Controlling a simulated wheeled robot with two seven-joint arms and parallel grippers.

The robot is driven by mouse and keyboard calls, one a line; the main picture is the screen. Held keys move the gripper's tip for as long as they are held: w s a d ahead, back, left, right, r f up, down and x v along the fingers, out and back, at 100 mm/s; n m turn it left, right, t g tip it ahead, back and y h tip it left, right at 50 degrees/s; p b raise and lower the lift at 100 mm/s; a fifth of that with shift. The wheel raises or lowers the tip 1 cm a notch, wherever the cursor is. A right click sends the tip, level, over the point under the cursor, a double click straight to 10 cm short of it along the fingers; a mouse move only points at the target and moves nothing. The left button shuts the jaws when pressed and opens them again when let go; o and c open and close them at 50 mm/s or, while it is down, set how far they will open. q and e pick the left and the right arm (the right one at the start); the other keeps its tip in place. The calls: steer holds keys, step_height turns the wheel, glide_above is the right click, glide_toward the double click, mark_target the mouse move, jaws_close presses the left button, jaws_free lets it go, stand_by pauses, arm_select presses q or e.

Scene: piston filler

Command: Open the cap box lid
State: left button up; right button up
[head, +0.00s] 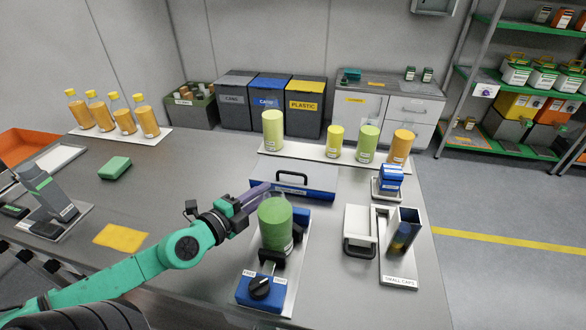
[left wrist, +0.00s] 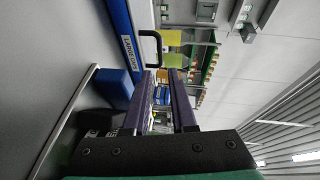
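The large-caps box (head: 318,194) is blue with a flat grey lid (head: 318,178) that looks shut. A black loop handle (head: 292,176) stands on it. In the left wrist view, the blue box edge (left wrist: 122,35) with a "LARGE" label is at upper left, and the handle (left wrist: 151,48) is just beyond the fingertips. My left gripper (head: 262,189) is to the left of the box, behind the green cylinder. In the left wrist view its two purple fingers (left wrist: 162,72) are apart, with nothing held between them. My right gripper is not in view.
A green cylinder (head: 275,223) stands in the filler fixture with a blue knob box (head: 262,288), close to my left gripper. A small-caps station (head: 398,282) is at right. Filled containers (head: 335,140) stand behind the box.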

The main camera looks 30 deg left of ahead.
mark_target(291, 173)
arm_select(q)
steer(key=p+x, duration=0.1)
steer(key=x, duration=0.5)
steer(key=p+x, duration=0.1)
steer(key=x, duration=0.5)
steer(key=shift+w+a, duration=0.1)
steer(key=shift+a, duration=0.1)
steer(key=shift+w+d, duration=0.1)
steer(key=shift+w, duration=0.1)
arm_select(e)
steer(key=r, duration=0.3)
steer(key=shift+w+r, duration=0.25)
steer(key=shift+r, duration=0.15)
arm_select(q)
steer(key=shift+c, duration=0.3)
jaws_close()
